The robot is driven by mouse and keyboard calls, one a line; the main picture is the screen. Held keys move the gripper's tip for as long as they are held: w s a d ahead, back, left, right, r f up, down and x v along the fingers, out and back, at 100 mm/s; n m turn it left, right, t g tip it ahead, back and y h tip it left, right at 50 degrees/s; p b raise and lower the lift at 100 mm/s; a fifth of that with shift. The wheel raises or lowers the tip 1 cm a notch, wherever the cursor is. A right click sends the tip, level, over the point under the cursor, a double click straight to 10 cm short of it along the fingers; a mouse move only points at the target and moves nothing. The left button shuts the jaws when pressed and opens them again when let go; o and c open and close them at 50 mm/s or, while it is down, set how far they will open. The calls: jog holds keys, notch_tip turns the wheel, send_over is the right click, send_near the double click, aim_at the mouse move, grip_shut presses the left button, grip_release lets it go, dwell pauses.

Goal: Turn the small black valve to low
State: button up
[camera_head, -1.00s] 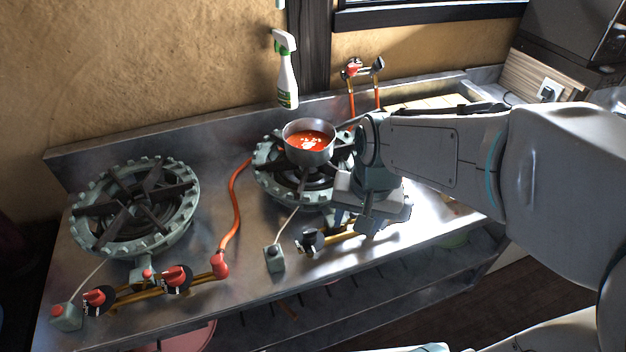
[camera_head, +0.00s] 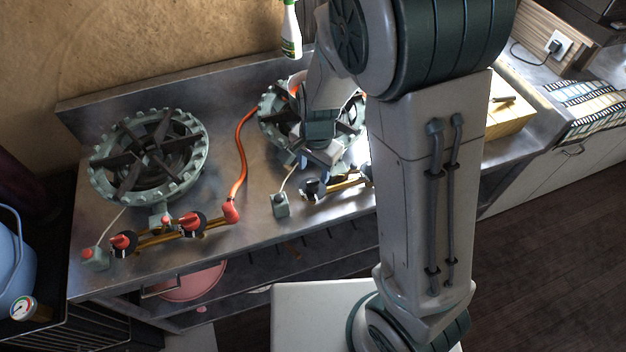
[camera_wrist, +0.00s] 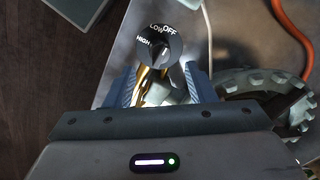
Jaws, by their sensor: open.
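The small black valve (camera_head: 313,189) sits on a brass pipe at the front of the right burner. In the wrist view its round black knob (camera_wrist: 160,47) carries the words HIGH, LOW and OFF around its edge. A short white mark shows on the knob, but I cannot tell for certain which word it points to. My gripper (camera_wrist: 161,73) is open and empty. Its two fingers stand apart on either side of the brass pipe below the knob, with the knob just beyond the tips. In the head view my gripper (camera_head: 312,165) is just above the valve, partly hidden by my wrist.
The right burner (camera_head: 275,119) is partly covered by my arm. An orange hose (camera_head: 240,150) runs left of it, and a small grey igniter box (camera_head: 280,205) is beside the valve. The left burner (camera_head: 118,178) has red-handled valves (camera_head: 190,222). A spray bottle (camera_head: 290,35) is behind.

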aim_at(313, 181)
notch_tip(313, 181, down, 6)
jog(key=shift+w+a+f, duration=0.1)
dwell(0.4)
jog(key=c, duration=1)
